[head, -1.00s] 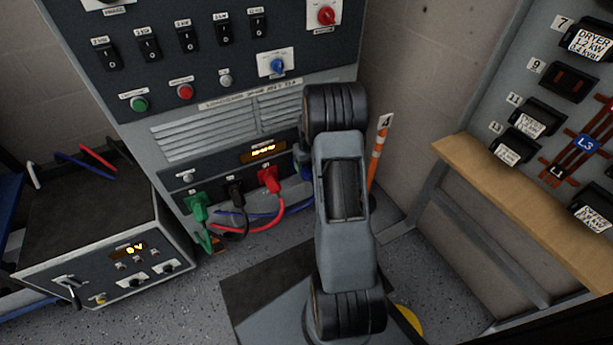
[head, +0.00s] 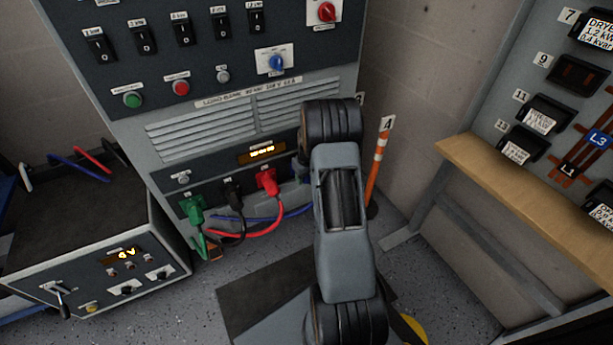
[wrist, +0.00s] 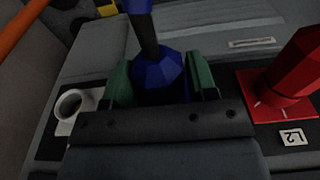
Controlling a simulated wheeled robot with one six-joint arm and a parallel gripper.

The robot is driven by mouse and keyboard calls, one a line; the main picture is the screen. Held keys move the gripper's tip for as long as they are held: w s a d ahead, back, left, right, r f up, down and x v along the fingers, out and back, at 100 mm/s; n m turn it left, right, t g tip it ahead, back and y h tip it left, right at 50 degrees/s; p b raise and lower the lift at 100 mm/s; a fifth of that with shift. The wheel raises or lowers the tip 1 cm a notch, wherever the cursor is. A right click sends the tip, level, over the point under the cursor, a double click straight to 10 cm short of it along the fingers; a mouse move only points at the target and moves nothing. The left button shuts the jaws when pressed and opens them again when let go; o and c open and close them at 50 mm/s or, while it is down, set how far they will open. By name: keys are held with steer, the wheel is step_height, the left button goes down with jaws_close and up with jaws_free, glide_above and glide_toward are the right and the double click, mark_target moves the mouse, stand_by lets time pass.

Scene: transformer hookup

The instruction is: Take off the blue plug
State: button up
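The blue plug (wrist: 158,75) is in the middle of the wrist view, with its dark stem and a blue part rising from its top. My gripper (wrist: 161,82) has one green pad on each side of the plug, very close to it. I cannot tell whether the pads press on it. The plug's lower part and its socket are hidden behind the dark gripper body. In the head view my arm hides the plug. Its blue cable (head: 290,213) runs along the panel foot behind the arm.
The red plug (wrist: 290,75) sits close on the right in the wrist view, by the L2 label (wrist: 292,137). The head view shows green (head: 193,208) and black (head: 232,193) plugs, and an orange-white post (head: 377,165) right of the arm.

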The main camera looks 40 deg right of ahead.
steer(key=c, duration=0.6)
steer(key=shift+a+h, duration=0.1)
steer(key=shift+h, duration=0.3)
steer(key=shift+c, duration=0.2)
steer(key=shift+f+h, duration=0.15)
steer(key=shift+h, duration=0.15)
steer(key=shift+h+b, duration=0.6)
steer(key=shift+b, duration=0.65)
steer(key=shift+h+b, duration=0.4)
steer(key=shift+b, duration=0.35)
steer(key=shift+g+h+b, duration=0.3)
steer(key=shift+h+b, duration=0.1)
steer(key=shift+b, duration=0.1)
steer(key=shift+h, duration=1.3)
